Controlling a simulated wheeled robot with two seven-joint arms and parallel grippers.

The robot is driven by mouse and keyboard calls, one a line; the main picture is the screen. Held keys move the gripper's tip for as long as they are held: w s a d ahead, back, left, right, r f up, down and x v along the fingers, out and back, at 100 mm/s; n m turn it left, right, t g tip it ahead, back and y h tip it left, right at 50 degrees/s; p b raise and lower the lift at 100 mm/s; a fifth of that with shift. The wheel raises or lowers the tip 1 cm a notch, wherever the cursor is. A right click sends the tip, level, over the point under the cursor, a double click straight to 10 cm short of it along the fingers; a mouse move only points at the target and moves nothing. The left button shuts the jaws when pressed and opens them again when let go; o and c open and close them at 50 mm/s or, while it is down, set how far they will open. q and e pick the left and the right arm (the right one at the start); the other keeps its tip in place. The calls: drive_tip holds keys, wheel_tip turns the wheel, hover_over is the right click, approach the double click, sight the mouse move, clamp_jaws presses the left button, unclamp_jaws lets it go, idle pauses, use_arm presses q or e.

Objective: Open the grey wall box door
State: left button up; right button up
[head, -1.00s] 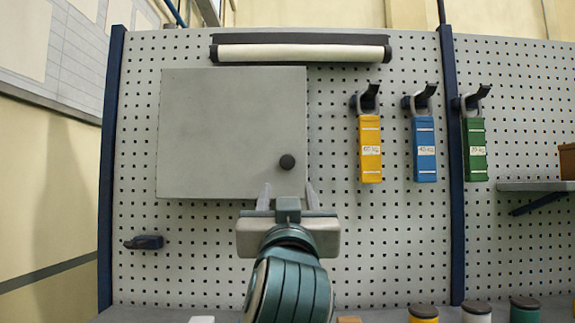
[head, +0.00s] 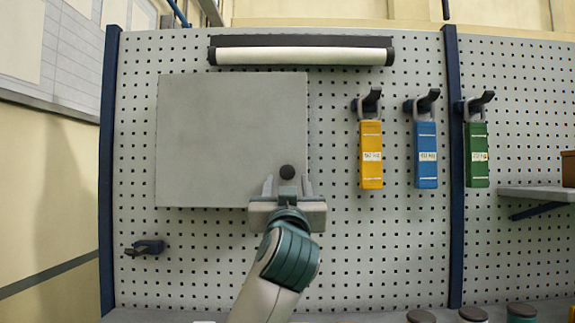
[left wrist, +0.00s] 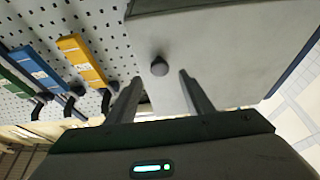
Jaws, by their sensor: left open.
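The grey wall box door (head: 225,135) is a flat grey panel on the pegboard. It looks closed, or nearly so. Its round dark knob (head: 287,172) sits near the lower right corner. My left gripper (head: 287,185) is open just below the knob, its fingers pointing up at the door, one to each side of the knob. In the left wrist view the knob (left wrist: 159,66) lies ahead of the gap between the open fingertips (left wrist: 160,85), and nothing is held. I cannot tell the exact distance to it. My right gripper is not in view.
Yellow (head: 371,155), blue (head: 425,155) and green (head: 476,155) tags hang on hooks to the right. A white roll (head: 300,56) is mounted above the box. A small dark hook (head: 146,248) is at lower left. The board below the box is largely bare.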

sight(287, 172)
use_arm(q)
drive_tip(key=shift+p+x, duration=1)
drive_tip(key=shift+x, duration=1.5)
clamp_jaws()
